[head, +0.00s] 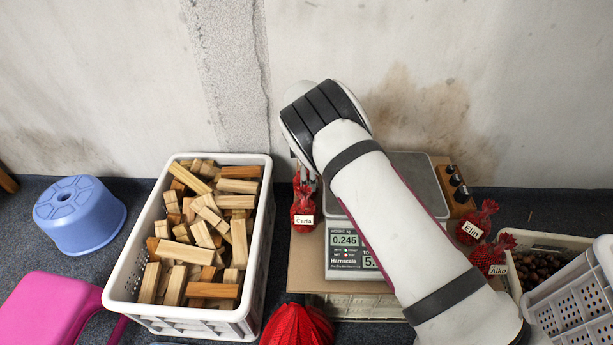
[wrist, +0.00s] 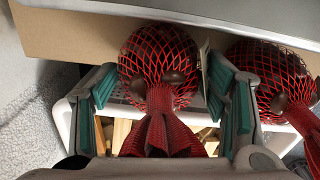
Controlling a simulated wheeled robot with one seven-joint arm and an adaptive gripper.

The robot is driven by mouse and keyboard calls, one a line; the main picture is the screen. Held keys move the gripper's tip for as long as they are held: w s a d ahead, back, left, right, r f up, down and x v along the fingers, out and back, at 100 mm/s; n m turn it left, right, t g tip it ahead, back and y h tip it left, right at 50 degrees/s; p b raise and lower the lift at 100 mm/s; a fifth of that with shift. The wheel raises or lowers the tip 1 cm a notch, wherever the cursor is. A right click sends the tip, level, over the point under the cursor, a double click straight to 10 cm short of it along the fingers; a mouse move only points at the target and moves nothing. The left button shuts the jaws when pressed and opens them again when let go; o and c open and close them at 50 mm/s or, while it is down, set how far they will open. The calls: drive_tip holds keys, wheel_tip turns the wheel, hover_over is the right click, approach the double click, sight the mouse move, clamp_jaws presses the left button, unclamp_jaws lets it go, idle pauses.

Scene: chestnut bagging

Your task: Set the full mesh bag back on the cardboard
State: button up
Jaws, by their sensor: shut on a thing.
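A full red mesh bag with a white "Carla" tag (head: 302,212) hangs upright or stands at the left edge of the cardboard (head: 303,262); I cannot tell whether it touches. The cardboard also shows there as a brown strip (wrist: 70,38). A second full bag (wrist: 270,82) lies close to the right finger.
A scale (head: 345,250) reading 0.245 stands on the cardboard, partly behind my arm. A crate of wooden blocks (head: 262,180) is close on the left. Bags tagged Elin (head: 478,220) and Aiko (head: 490,255) are at right. Red mesh (head: 297,326) lies in front.

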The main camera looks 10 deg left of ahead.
drive_tip(key=shift+f, duration=0.15)
drive_tip(key=o, duration=1.4)
wheel_tip(320, 180, up, 12)
drive_tip(key=p, duration=0.4)
drive_tip(key=shift+r, duration=0.2)
